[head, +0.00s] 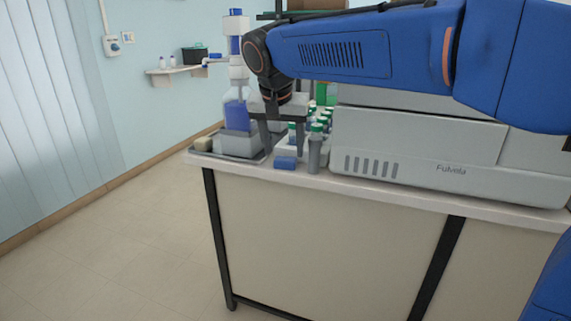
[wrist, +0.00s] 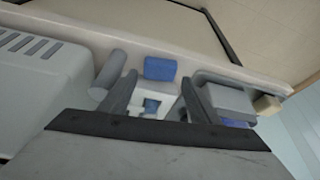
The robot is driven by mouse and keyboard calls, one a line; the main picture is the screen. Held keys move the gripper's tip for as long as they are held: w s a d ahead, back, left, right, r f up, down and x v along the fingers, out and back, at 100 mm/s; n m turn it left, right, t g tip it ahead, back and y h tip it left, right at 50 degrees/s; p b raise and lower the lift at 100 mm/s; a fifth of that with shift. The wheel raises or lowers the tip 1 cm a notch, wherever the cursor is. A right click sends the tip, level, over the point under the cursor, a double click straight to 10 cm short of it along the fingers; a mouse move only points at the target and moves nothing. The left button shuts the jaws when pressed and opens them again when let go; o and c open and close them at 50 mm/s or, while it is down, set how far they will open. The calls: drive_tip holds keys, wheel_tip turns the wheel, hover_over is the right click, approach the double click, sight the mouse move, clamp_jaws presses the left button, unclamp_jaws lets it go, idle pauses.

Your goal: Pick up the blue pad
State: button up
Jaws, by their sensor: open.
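The blue pad (head: 286,163) is a small blue block lying on the bench top near its front edge. In the wrist view the blue pad (wrist: 160,68) lies beyond the fingertips, roughly between their lines. My gripper (head: 283,147) is open and empty, pointing down above the bench behind the pad. In the wrist view its two dark fingers (wrist: 158,80) are spread apart, with a white holder between and below them. The pad appears clear of both fingers.
A grey cylinder (head: 314,155) stands just right of the pad. A grey tray (head: 228,157) with a grey block and blue-filled bottle (head: 236,113) is on the left. Several green-capped bottles (head: 325,117) stand behind. A large grey machine (head: 420,145) fills the right side.

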sight(285, 159)
drive_tip(key=shift+x, duration=1.85)
drive_tip(key=c, duration=0.8)
drive_tip(key=shift+r, duration=0.1)
wheel_tip(285, 159, up, 10)
drive_tip(key=shift+o, duration=1.4)
drive_tip(key=shift+c, duration=1)
